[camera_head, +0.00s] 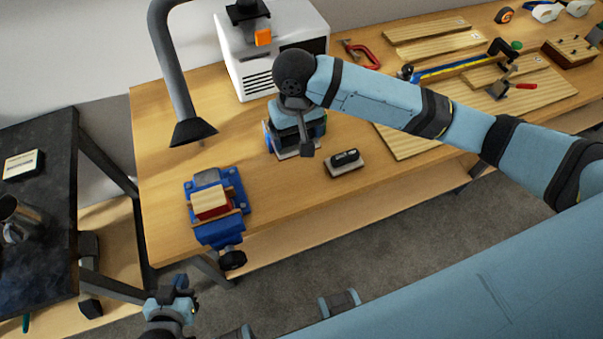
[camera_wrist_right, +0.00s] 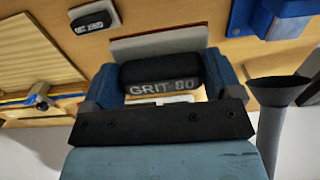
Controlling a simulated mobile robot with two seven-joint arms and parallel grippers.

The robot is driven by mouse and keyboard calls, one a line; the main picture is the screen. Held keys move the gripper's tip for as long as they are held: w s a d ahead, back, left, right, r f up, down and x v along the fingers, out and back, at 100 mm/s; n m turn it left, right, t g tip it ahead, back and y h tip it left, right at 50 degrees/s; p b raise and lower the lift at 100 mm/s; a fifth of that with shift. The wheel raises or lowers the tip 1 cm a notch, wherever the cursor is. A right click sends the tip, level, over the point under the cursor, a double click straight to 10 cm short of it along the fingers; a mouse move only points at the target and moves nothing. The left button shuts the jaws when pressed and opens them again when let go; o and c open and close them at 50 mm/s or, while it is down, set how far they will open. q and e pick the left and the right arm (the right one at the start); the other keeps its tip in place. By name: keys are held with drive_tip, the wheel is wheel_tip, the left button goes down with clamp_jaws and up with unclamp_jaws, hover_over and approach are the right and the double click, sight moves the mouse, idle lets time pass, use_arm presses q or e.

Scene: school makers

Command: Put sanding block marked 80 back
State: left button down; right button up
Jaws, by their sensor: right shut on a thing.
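The black sanding block marked GRIT 80 (camera_wrist_right: 160,72) is between the blue fingers of my right gripper (camera_wrist_right: 160,85), which is shut on it. Its pale base plate (camera_wrist_right: 160,42) faces the tabletop; I cannot tell whether it touches. In the head view my right gripper (camera_head: 296,150) is low over the table in front of the white machine, and its arm hides most of the block. A second black sanding block (camera_head: 345,158) lies to its right; its label in the wrist view (camera_wrist_right: 95,18) is unreadable. My left gripper (camera_head: 172,305) is away from the table at lower left, its fingers unclear.
A blue vise (camera_head: 216,222) holding a red-and-wood piece (camera_head: 211,203) stands at the table's front left. A grey extraction hose (camera_head: 193,130) hangs behind it. The white machine (camera_head: 270,50) is behind my right gripper. Boards and clamps fill the right side.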

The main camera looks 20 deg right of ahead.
sight(297, 146)
wheel_tip(297, 146, down, 12)
wheel_tip(297, 146, down, 4)
drive_tip(key=shift+b, duration=0.3)
use_arm(q)
drive_tip(key=shift+a+f, duration=0.1)
drive_tip(key=shift+f, duration=0.3)
use_arm(e)
drive_tip(key=shift+f, duration=0.1)
drive_tip(key=o, duration=0.9)
drive_tip(key=shift+f, duration=0.15)
drive_tip(key=shift+c, duration=0.2)
use_arm(q)
drive_tip(key=shift+f, duration=0.1)
drive_tip(key=shift+r, duration=0.25)
use_arm(e)
wheel_tip(297, 146, up, 12)
drive_tip(key=shift+r, duration=0.2)
